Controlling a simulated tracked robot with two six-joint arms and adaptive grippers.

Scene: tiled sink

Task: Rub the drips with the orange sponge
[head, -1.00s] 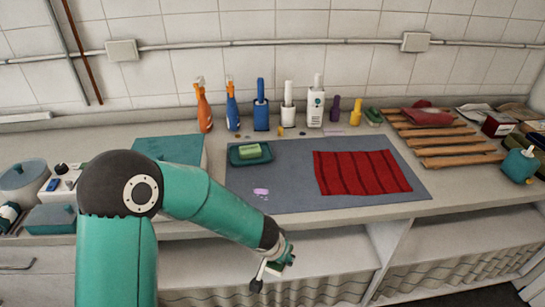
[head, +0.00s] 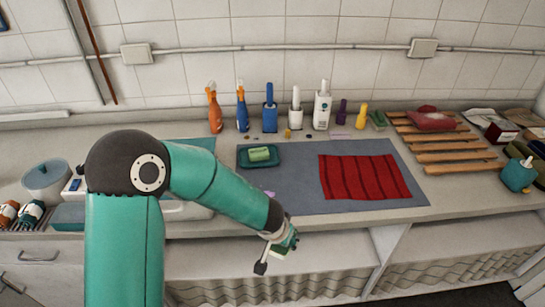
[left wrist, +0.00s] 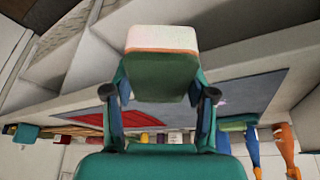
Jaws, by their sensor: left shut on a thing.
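My left gripper (head: 284,243) is shut on a block-shaped sponge (left wrist: 162,62). The sponge has a dark green face and a pale end with a thin orange edge. In the head view, the held sponge (head: 279,252) is small and partly hidden, in front of the counter's front edge and apart from the mat. My right gripper is not in view.
A teal tray (head: 243,163) holding a light green sponge (head: 259,154) and a red striped cloth (head: 363,178) lie on the mat. Spray bottles (head: 242,108) and other bottles stand along the back. A wooden rack (head: 456,157) is at the right.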

